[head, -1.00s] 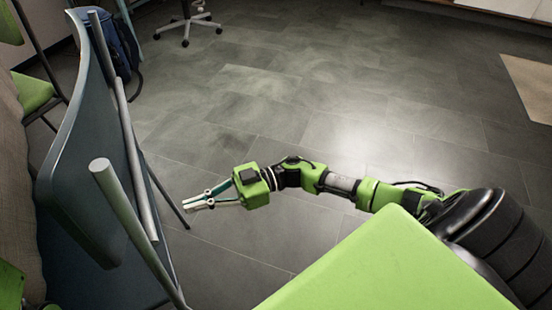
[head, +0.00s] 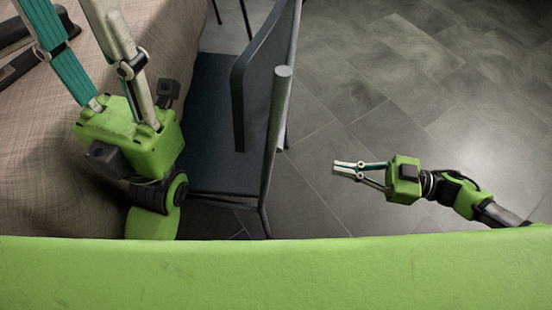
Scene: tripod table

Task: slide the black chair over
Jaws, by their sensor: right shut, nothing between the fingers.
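The black chair (head: 268,72) stands left of centre in the head view. Its dark backrest and grey metal tube frame face right, and its dark seat (head: 215,110) lies to the left of the backrest. My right gripper (head: 336,167) is shut and empty. It hangs over the floor to the right of the chair frame, with its tips pointing left and a clear gap between. My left gripper (head: 88,60) is large and near at the left, beside the seat. Its fingers run up past the top edge, so its tips are hidden, and its body covers part of the seat.
A beige fabric-covered surface (head: 40,140) fills the left side, with a dark object (head: 28,38) on it at top left. The grey tiled floor (head: 430,90) right of the chair is clear. My own green body crosses the bottom.

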